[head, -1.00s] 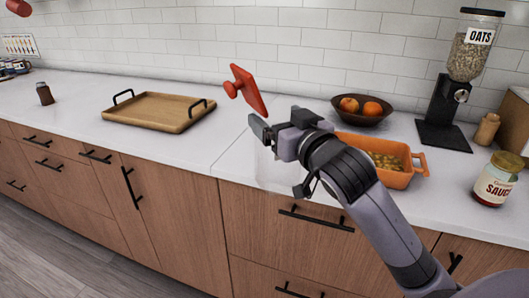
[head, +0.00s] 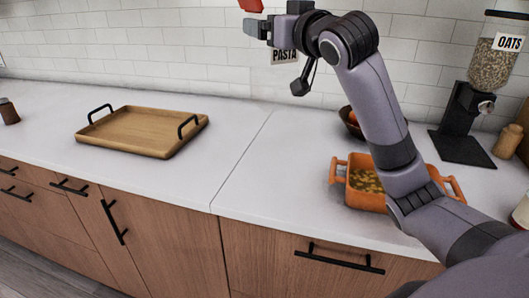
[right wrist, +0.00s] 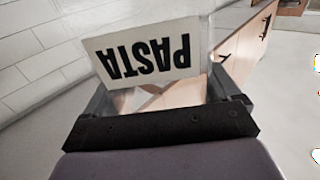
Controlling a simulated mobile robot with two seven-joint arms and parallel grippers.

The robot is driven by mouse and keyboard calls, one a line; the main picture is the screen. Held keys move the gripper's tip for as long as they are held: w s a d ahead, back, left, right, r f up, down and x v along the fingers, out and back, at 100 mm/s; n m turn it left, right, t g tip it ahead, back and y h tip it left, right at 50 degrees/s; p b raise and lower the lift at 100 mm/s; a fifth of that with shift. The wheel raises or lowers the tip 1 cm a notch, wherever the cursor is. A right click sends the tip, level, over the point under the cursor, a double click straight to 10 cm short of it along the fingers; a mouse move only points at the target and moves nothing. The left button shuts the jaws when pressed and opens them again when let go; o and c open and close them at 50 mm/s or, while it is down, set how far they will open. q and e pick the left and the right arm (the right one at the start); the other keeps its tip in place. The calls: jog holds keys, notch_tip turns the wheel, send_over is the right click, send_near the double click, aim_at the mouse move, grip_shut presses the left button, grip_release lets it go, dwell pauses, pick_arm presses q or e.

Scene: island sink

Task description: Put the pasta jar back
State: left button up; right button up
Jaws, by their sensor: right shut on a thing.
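The pasta jar is clear and hard to make out. Its white PASTA label (head: 285,56) shows just below my right gripper (head: 268,30), high up in front of the tiled wall in the head view. My right gripper is shut on the jar. In the right wrist view the label (right wrist: 145,52) appears upside down between the two fingers, and the jar looks see-through with no pasta visible. A red piece (head: 250,5), seemingly the lid, is cut off by the top edge above the gripper. My left gripper is not in view.
An orange dish (head: 352,195) with pasta stands on the counter, partly behind my right arm. A wooden tray (head: 142,130) is at left. An oats dispenser (head: 470,115) stands at right, and a dark bowl (head: 348,123) is mostly hidden. The middle counter is clear.

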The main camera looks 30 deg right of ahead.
notch_tip(320, 180, down, 15)
jog(key=shift+s+f+b, duration=0.1)
jog(key=shift+f+b, duration=0.1)
jog(key=shift+b, duration=0.9)
jog(key=shift+f+b, duration=0.3)
jog(key=shift+f, duration=1.9)
jog(key=o, duration=1.6)
jog(key=shift+f, duration=0.15)
jog(key=shift+o, duration=0.5)
jog(key=s+a+b, duration=0.1)
jog(key=s, duration=1.1)
